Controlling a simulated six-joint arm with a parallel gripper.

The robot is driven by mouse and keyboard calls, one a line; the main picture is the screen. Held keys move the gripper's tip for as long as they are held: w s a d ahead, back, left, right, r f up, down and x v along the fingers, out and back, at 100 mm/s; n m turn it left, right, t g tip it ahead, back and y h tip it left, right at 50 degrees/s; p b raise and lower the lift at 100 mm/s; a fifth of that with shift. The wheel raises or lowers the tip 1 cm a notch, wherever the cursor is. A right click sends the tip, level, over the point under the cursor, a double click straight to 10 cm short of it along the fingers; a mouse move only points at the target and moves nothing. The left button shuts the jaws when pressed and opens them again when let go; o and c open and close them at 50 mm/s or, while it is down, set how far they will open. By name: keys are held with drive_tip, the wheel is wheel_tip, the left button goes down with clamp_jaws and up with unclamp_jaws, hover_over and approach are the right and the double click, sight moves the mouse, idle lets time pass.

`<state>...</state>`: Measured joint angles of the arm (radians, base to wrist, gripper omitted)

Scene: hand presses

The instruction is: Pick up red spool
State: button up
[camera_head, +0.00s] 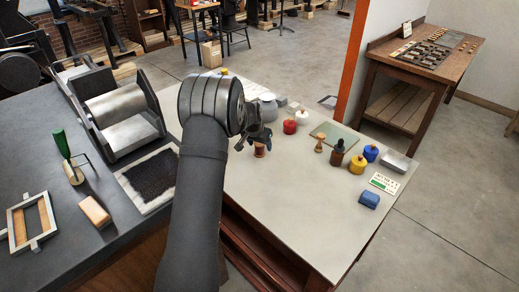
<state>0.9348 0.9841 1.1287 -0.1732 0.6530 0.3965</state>
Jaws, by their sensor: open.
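A small reddish spool (260,150) with pale ends stands upright on the light grey table (310,215), left of its middle. My gripper (256,143) is right above it, fingers pointing down. The jaws are open. The fingers are small and dark here, and they overlap the spool's top part. I cannot tell whether they are around it or touching it. My arm comes up from the bottom of the view and hides the table's left part.
Near the spool stand a red jar (289,127) and a white-lidded jar (303,117). Further right are a wooden-handled tool (319,145), a dark bottle (337,154), yellow jar (357,165), blue jar (371,153) and blue block (369,199). The table's front is clear.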

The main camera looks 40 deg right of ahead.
drive_tip(key=c, duration=1)
drive_tip(key=shift+r, duration=0.15)
